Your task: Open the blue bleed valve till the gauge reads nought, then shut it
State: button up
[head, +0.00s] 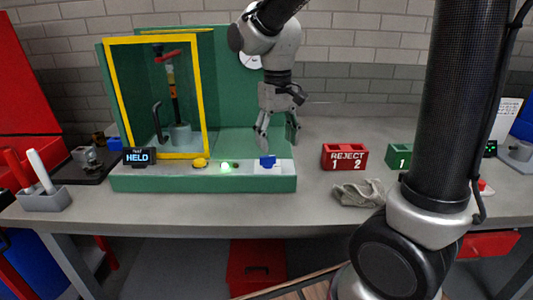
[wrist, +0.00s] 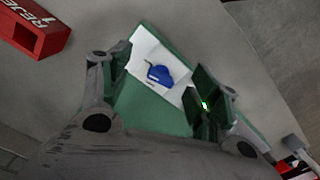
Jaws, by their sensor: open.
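The blue bleed valve (head: 267,161) is a small blue knob on a white plate at the right end of the green bench unit's front ledge. In the wrist view the valve (wrist: 159,74) lies between and beyond my fingers. My gripper (head: 277,138) is open, points down and hangs above and slightly behind the valve, apart from it. Its two dark-padded fingers also show in the wrist view (wrist: 160,84), with nothing between the pads. The gauge (head: 250,61) is a white dial on the green back panel. My arm partly covers it, and its reading is too small to tell.
A yellow-framed guard (head: 206,95) encloses a fixture on the left. The ledge carries a "HELD" display (head: 137,157), a yellow button (head: 199,162) and a lit green lamp (head: 225,167). A red reject box (head: 344,157) and a grey cloth (head: 358,193) lie to the right.

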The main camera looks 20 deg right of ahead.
aim_at(268, 156)
jog(key=w, duration=0.1)
jog(key=w+a+r+m, duration=0.1)
jog(key=w+m, duration=0.1)
jog(key=shift+w+a+r, duration=0.25)
jog(key=shift+s+f+m, duration=0.15)
jog(key=shift+s+m, duration=0.1)
jog(key=shift+m, duration=0.05)
notch_tip(268, 156, down, 8)
jog(key=shift+r, duration=0.2)
jog(key=c, duration=1)
